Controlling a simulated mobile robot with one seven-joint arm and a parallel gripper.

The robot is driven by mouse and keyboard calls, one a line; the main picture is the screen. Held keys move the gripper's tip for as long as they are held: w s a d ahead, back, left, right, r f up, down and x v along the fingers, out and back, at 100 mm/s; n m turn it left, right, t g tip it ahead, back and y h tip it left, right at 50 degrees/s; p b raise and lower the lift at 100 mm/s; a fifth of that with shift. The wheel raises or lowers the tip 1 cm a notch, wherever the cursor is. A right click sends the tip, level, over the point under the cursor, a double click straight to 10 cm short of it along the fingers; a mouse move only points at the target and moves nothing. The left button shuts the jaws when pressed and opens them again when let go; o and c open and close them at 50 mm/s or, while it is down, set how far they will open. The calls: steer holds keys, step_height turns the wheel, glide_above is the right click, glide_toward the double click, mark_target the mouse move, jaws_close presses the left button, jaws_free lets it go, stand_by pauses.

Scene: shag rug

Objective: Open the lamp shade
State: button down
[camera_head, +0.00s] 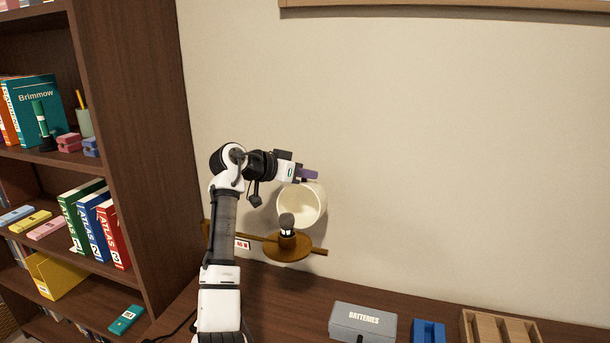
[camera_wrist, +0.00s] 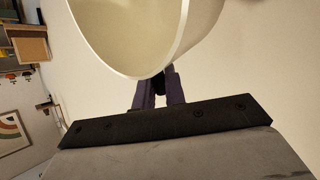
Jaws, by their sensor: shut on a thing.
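The lamp shade (camera_head: 308,207) is a cream, cup-shaped shell, tilted so that its open side faces me. It stands against the wall above a round brown lamp base (camera_head: 289,246). A dark grey bulb (camera_head: 287,222) stands upright on the base, in front of the shade. My gripper (camera_head: 314,175) is at the top edge of the shade. In the wrist view the shade (camera_wrist: 150,40) fills the top, and my purple fingers (camera_wrist: 159,85) are shut on its rim. The exact contact is partly hidden behind the rim.
A brown bar (camera_head: 318,251) runs out from the base on both sides. A grey batteries box (camera_head: 363,321), a blue holder (camera_head: 428,331) and a wooden tray (camera_head: 497,328) stand on the desk at right. A bookcase (camera_head: 138,130) stands at left. The wall right of the shade is clear.

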steer(key=s+b, duration=0.1)
steer(key=s+t+h+b, duration=0.1)
steer(key=b, duration=0.1)
steer(key=s+a+m+b, duration=0.1)
steer(key=shift+r+t+b, duration=0.3)
steer(key=shift+b, duration=0.1)
steer(key=shift+s+a+r+m+t+h+b, duration=0.2)
steer(key=shift+s+r+m+t+h+b, duration=0.15)
steer(key=shift+s+r+h+b, duration=0.25)
steer(key=c, duration=1.5)
jaws_free()
steer(key=shift+s, duration=0.1)
steer(key=shift+f, duration=0.1)
steer(key=b+v, duration=0.3)
steer(key=v, duration=1)
steer(key=shift+s+a, duration=0.25)
steer(key=shift+a, duration=0.05)
